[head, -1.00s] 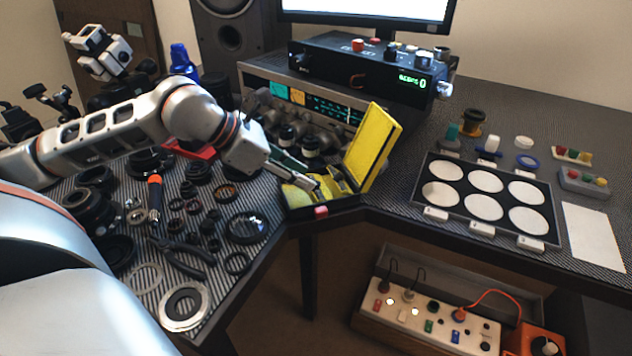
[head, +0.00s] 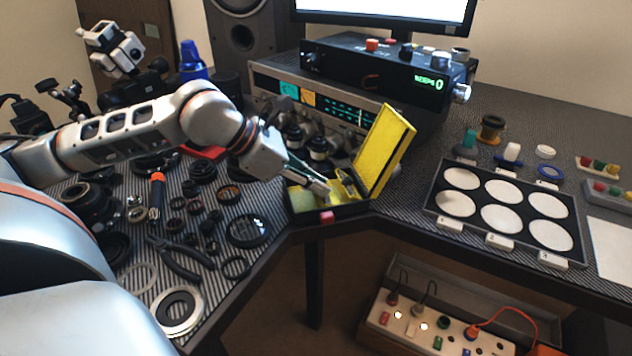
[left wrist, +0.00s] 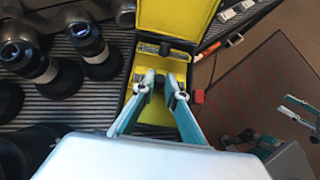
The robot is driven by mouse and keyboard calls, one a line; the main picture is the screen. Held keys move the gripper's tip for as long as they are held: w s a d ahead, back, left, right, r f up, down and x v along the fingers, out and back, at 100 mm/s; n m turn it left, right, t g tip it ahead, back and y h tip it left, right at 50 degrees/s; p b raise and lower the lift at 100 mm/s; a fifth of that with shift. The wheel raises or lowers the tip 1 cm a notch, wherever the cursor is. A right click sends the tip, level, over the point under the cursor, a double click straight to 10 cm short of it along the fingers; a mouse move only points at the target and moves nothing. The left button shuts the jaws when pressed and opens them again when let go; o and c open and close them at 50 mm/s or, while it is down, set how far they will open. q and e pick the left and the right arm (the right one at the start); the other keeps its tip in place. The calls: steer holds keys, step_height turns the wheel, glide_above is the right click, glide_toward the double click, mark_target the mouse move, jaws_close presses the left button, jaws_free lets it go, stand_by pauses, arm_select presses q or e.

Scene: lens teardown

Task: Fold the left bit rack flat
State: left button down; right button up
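The open yellow-lined case (head: 345,211) stands at the table's front corner, its lid (head: 387,150) raised on the right. It also shows in the left wrist view (left wrist: 178,16). My left gripper (head: 326,188) reaches down into it from the left. In the left wrist view its two teal fingers (left wrist: 160,82) are apart, with yellow lining showing between them. Small dark bit racks lie near the fingertips, one on the left (left wrist: 137,78) and one on the right (left wrist: 182,77). The fingers partly hide them; I cannot tell whether they touch. My right gripper (left wrist: 294,108) is at the right edge, its fingers apart and empty.
Lens parts and rings (head: 247,231) crowd the table left of the case. Dark lens barrels (head: 318,150) and a radio-like unit (head: 340,115) stand behind it. A black tray of white discs (head: 433,200) lies to the right.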

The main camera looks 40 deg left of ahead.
arm_select(q)
steer(key=shift+r, duration=0.1)
arm_select(e)
steer(key=shift+d, duration=0.1)
arm_select(q)
steer(key=shift+s+r+t+h+p, duration=0.1)
steer(key=shift+r+t+h+p, duration=0.15)
steer(key=shift+p, duration=0.8)
steer(key=shift+s+f+t+h+p, duration=0.15)
steer(key=shift+f+t+h+p, duration=0.2)
steer(key=shift+t+p, duration=0.2)
steer(key=shift+s+a+f+t+h, duration=0.15)
steer(key=shift+f+t+h, duration=0.15)
steer(key=shift+f+t, duration=0.35)
steer(key=shift+t, duration=0.25)
arm_select(e)
steer(key=shift+n+g+h, duration=0.5)
steer(key=shift+s+d+f, duration=0.5)
steer(key=shift+d+f, duration=0.15)
steer(key=shift+d, duration=0.25)
steer(key=shift+s+d+f, duration=0.45)
steer(key=shift+d+f, duration=0.2)
steer(key=shift+d, duration=0.2)
arm_select(q)
steer(key=c, duration=2)
jaws_free()
steer(key=shift+c, duration=0.2)
arm_select(e)
steer(key=shift+w+a+r, duration=0.2)
steer(key=shift+r, duration=0.1)
